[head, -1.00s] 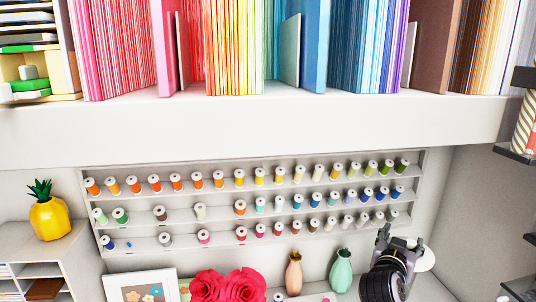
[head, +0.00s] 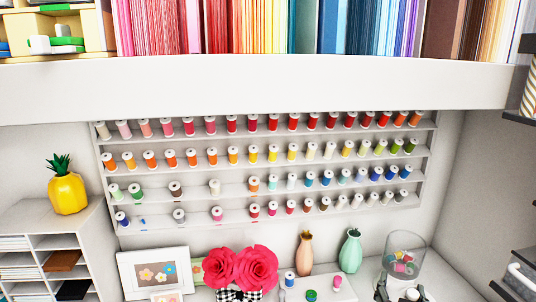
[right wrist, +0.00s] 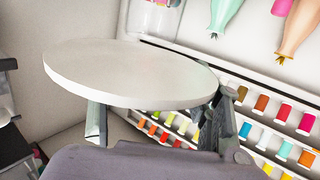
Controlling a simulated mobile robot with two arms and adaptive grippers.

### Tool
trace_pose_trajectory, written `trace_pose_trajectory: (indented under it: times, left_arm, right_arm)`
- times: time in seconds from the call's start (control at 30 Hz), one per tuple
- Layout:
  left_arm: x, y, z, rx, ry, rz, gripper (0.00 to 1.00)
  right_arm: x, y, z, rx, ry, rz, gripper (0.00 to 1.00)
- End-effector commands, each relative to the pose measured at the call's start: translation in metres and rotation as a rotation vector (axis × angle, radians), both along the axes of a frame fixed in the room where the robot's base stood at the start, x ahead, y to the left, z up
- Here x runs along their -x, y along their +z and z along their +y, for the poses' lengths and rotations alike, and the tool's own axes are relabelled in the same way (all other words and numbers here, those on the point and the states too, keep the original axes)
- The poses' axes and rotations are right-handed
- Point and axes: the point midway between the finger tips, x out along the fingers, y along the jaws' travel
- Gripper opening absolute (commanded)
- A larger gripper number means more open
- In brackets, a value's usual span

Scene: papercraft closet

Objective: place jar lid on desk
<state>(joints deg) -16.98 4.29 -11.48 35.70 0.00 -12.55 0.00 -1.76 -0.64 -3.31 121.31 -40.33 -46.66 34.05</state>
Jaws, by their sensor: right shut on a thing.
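The jar lid (right wrist: 130,72) is a flat white disc, large in the right wrist view. My right gripper (right wrist: 160,125) is shut on it, with a finger under each side. In the head view, my right gripper (head: 400,291) is at the bottom edge, just in front of the clear jar (head: 407,246) and mostly cut off. The lid cannot be made out clearly there. The jar holds several colored spools and also shows at the top of the right wrist view (right wrist: 155,20). The white desk (head: 455,283) is partly visible around the jar. My left gripper is not in view.
Pink (head: 305,252) and green (head: 350,251) vases stand left of the jar. Red flowers (head: 243,268), loose spools (head: 311,295) and picture frames (head: 153,275) are farther left. A spool rack (head: 270,185) hangs behind. Bins (head: 520,270) stand at the right.

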Motion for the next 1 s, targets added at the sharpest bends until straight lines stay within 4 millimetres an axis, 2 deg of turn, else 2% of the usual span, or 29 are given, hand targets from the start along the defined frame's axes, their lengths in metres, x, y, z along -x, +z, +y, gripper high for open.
trace_pose_trajectory:
  times: [0.03,0.2,0.33,0.5,0.7,1.0]
  left_arm:
    - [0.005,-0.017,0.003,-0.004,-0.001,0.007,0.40]
    - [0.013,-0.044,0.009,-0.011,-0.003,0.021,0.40]
    - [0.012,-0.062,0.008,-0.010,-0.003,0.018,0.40]
    - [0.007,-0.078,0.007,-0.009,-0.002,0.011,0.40]
    - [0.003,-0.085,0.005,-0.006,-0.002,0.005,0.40]
    - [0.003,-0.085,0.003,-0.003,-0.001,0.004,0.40]
  right_arm:
    - [0.017,-0.026,0.007,0.004,0.034,0.007,0.25]
    - [0.070,-0.068,0.040,0.003,0.172,0.008,0.25]
    - [0.111,-0.091,0.065,0.001,0.274,0.007,0.25]
    - [0.151,-0.105,0.092,-0.001,0.375,0.004,0.25]
    - [0.174,-0.107,0.106,0.001,0.431,-0.001,0.25]
    - [0.177,-0.106,0.108,0.002,0.437,-0.003,0.25]
